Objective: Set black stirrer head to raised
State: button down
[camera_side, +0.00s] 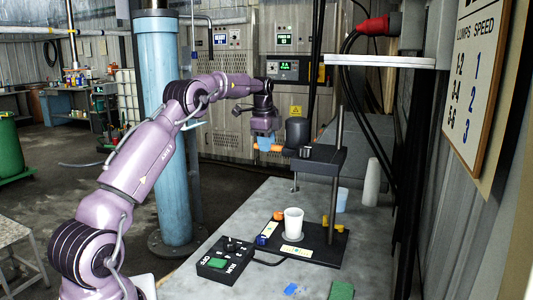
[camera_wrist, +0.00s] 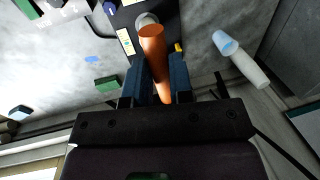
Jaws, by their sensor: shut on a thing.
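The black stirrer head (camera_side: 320,160) sits high on the thin upright column (camera_side: 334,205), with a black motor housing (camera_side: 297,131) on top. An orange handle (camera_side: 258,149) sticks out from its left side, and it also shows in the wrist view (camera_wrist: 154,45). My gripper (camera_side: 266,145) comes down from above with its blue fingers on either side of the handle and is shut on it. In the wrist view my fingers (camera_wrist: 161,68) flank the handle.
A white cup (camera_side: 293,222) stands on the black base plate (camera_side: 325,252) below the head. A control box (camera_side: 226,262) with a green button is on the bench in front. A pale blue cup (camera_side: 342,199) and a white cylinder (camera_side: 371,182) stand behind. A shelf (camera_side: 378,61) overhangs above the column.

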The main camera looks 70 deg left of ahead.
jog(key=shift+r, duration=0.45)
jog(key=c, duration=1.3)
grip_release()
jog(key=shift+o, duration=1.4)
jog(key=shift+f, duration=0.15)
notch_tip(320, 180, up, 13)
jog(key=s+d, duration=0.1)
jog(key=d, duration=0.1)
jog(key=shift+s+f, duration=0.15)
jog(key=shift+s, duration=0.25)
jog(key=shift+a, duration=0.1)
